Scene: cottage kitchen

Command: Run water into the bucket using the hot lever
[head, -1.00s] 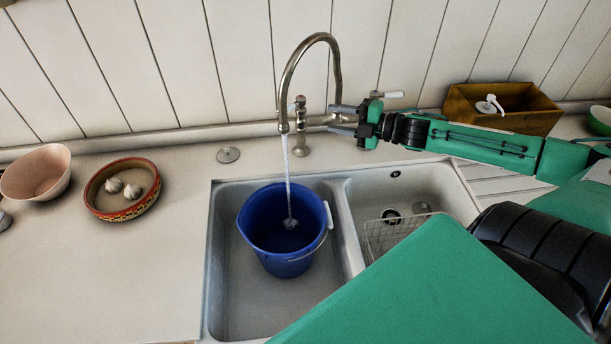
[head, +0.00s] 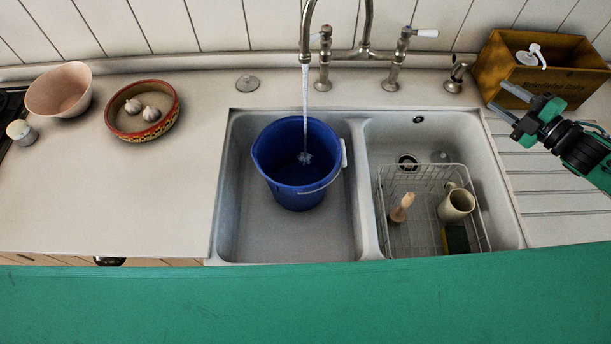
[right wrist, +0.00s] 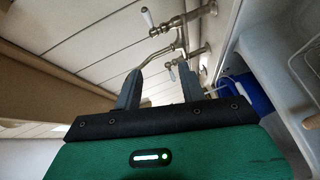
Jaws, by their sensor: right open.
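The blue bucket (head: 285,185) stands upright in the left sink basin (head: 240,225). A stream of water (head: 305,105) falls from the curved tap spout (head: 305,45) into it. The left lever tap (head: 323,60) is beside the spout, its handle partly hidden. The right lever tap (head: 400,55) has a white handle pointing right. No hot marking is readable. My right gripper (head: 507,103) is open and empty, apart from both levers, near the wooden box. The right wrist view shows its spread fingers (right wrist: 160,88), the taps and part of the bucket (right wrist: 256,95). My left gripper is not in view.
The right basin holds a wire rack (head: 410,235) with a mug (head: 456,204) and a wooden-handled tool. The wooden box (head: 560,75) stands at the back right. A pink bowl (head: 60,90) and a patterned dish (head: 142,108) with garlic sit left on clear counter.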

